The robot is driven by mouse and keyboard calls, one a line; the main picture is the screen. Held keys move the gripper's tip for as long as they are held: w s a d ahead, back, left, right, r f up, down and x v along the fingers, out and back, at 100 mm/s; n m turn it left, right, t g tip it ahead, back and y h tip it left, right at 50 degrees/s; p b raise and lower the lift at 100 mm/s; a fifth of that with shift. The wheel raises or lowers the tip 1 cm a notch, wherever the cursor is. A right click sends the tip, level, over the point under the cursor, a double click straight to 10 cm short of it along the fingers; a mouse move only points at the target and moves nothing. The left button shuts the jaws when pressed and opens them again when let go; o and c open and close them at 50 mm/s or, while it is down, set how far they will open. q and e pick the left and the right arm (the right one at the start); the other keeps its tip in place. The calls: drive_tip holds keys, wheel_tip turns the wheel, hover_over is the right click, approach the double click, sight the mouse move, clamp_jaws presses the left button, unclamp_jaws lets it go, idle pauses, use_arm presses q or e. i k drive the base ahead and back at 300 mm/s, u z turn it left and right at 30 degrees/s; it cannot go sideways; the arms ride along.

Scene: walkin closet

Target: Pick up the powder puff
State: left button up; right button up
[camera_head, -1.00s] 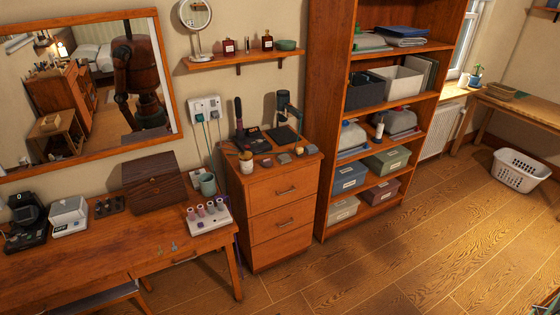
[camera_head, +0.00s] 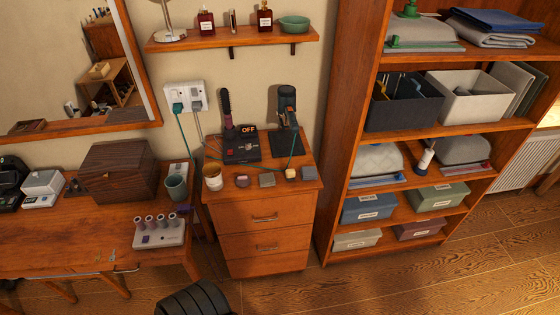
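Several small items lie along the front of the wooden drawer cabinet top (camera_head: 222,199). One is a small pale yellow, soft-looking piece (camera_head: 291,174) near the right; it may be the powder puff, but it is too small to be sure. Beside it lie a dark reddish round item (camera_head: 242,181), a grey square item (camera_head: 267,180) and another grey item (camera_head: 308,173). Neither of my grippers can be made out. A dark ribbed shape (camera_head: 195,300) at the bottom edge may be part of me.
Behind the small items stand a hot-tool holder (camera_head: 242,148) and a dryer on a stand (camera_head: 287,108), with cords. A white cup (camera_head: 212,177) stands at the left. The shelf unit (camera_head: 343,120) rises close on the right. The table (camera_head: 60,240) adjoins on the left.

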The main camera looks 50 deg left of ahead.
sight(243, 180)
drive_tip(key=i, duration=0.85)
drive_tip(key=u, duration=2.1)
